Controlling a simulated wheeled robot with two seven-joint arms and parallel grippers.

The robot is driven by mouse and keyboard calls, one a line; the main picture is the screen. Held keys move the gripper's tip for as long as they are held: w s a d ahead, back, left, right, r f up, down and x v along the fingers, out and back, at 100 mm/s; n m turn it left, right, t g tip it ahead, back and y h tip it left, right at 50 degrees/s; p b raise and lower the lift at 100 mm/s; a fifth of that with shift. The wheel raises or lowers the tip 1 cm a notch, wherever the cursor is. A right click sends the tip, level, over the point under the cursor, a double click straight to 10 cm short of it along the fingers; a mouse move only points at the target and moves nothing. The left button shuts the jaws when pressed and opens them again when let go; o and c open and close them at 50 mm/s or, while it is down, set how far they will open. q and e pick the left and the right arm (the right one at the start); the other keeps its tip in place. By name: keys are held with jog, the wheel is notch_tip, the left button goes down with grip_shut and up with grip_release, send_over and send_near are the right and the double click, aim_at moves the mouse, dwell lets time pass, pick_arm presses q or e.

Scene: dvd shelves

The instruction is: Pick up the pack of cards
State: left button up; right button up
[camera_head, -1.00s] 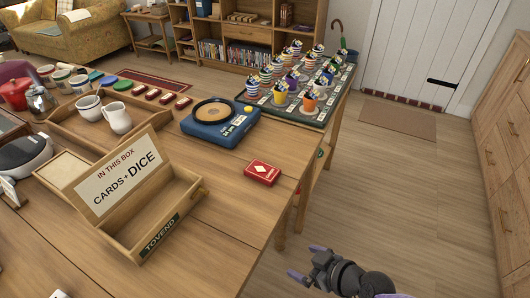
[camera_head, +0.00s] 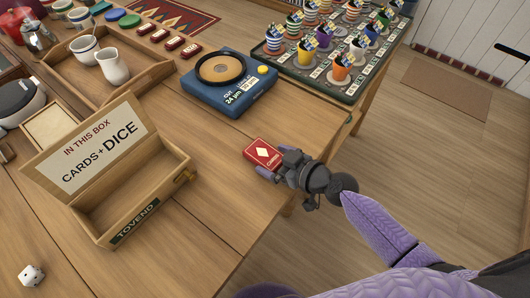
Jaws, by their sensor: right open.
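The pack of cards (camera_head: 261,152) is a red box with a white diamond, lying flat on the wooden table near its right edge. My right gripper (camera_head: 270,167) is open at the near right side of the pack, its purple fingertips close to it and partly hiding its near edge. I cannot tell whether the fingers touch the pack. My left gripper is not in view.
An open wooden box (camera_head: 174,154) labelled for cards and dice stands left of the pack. A blue round-plate device (camera_head: 218,99) lies behind it. A tray of striped cups (camera_head: 345,97) is at the back right. A white die (camera_head: 31,275) lies at front left. Bare table surrounds the pack.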

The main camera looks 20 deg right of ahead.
jog(key=shift+w+a+f, duration=0.3)
jog(key=shift+w+a, duration=0.1)
jog(key=shift+w, duration=0.15)
jog(key=c, duration=1)
